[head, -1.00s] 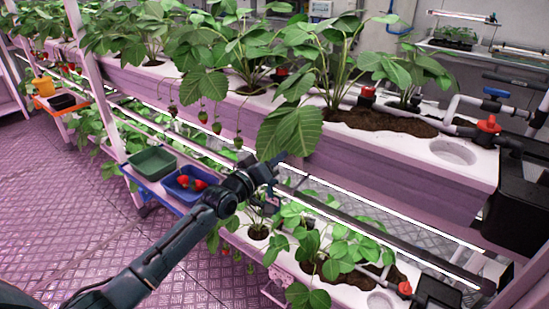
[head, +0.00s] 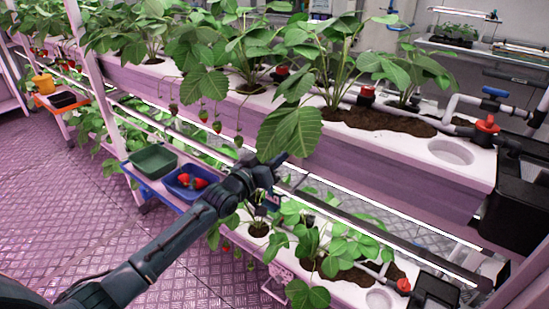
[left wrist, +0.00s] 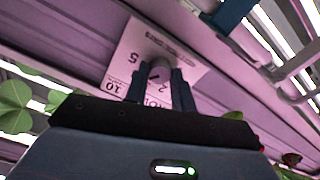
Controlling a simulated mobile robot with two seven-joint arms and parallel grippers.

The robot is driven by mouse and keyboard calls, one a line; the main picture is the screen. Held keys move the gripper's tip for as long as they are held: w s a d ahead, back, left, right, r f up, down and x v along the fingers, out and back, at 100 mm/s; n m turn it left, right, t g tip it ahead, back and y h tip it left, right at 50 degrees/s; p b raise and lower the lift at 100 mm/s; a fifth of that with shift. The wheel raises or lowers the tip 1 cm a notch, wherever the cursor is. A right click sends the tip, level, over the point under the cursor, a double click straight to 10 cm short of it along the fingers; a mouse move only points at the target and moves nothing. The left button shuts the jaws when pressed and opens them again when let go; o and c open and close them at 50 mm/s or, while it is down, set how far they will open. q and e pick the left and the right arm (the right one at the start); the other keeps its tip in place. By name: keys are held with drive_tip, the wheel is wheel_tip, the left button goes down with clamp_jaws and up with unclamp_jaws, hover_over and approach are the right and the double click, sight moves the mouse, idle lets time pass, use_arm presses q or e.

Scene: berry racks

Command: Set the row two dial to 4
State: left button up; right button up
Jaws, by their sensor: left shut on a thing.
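In the left wrist view a white dial plate (left wrist: 127,45) is fixed to the pink rack, with a grey round knob (left wrist: 160,68) on it. The plate looks upside down there; marks such as 5, 10 and 2 show around the knob, and other marks are hidden. My left gripper (left wrist: 161,80) has its two dark fingers on either side of the knob and is shut on it. A dark pointer mark shows on the knob, but I cannot tell the exact setting. In the head view my left gripper (head: 274,174) is beside the upper planter, and the dial is hidden. My right gripper is out of view.
Strawberry leaves (head: 291,130) hang close above my left gripper. A lower planter (head: 345,289) with plants lies below it. A blue tray (head: 187,191) with red berries and a green tray (head: 152,161) stand to the left. Pipes with a red valve (head: 486,126) are at right.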

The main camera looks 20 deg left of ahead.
use_arm(q)
drive_tip(key=o, duration=1)
drive_tip(key=v, duration=1.3)
drive_tip(key=shift+s+p, duration=0.15)
drive_tip(key=shift+p, duration=0.2)
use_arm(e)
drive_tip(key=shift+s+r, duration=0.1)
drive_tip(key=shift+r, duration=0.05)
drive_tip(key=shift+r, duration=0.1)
